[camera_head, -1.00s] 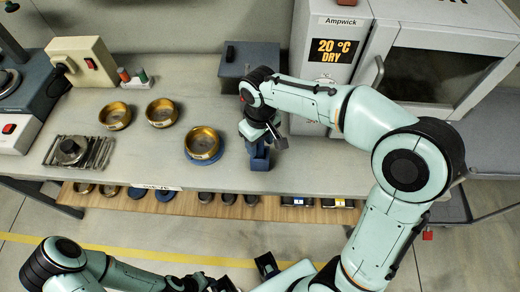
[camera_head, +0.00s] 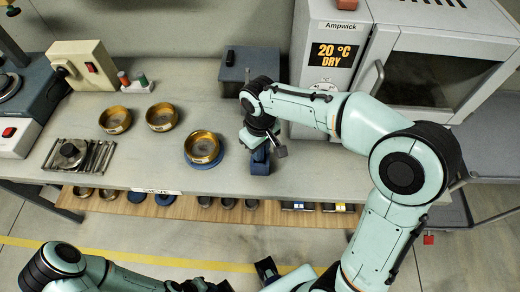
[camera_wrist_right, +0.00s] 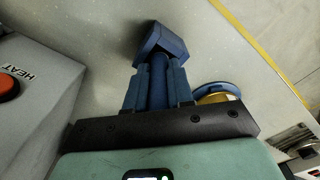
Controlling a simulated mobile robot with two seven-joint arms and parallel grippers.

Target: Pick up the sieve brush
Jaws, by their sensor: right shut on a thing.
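The sieve brush (camera_head: 260,167) is dark blue, with a thick block-like head and a round handle. It stands near the front edge of the grey bench, right of a brass sieve on a blue ring. My right gripper (camera_head: 259,150) is above it, pointing down. In the right wrist view, the brush head (camera_wrist_right: 160,45) shows beyond the fingertips, and my right gripper (camera_wrist_right: 159,85) is shut on the handle between its two blue fingers. Whether the brush touches the bench is hard to tell.
The brass sieve on the blue ring (camera_head: 202,148) is close left of the brush. Two more brass bowls (camera_head: 161,116) stand farther left. A dark grey box (camera_head: 249,79) is behind, and the white oven (camera_head: 330,70) is at the right. A wooden shelf (camera_head: 255,210) runs below the bench.

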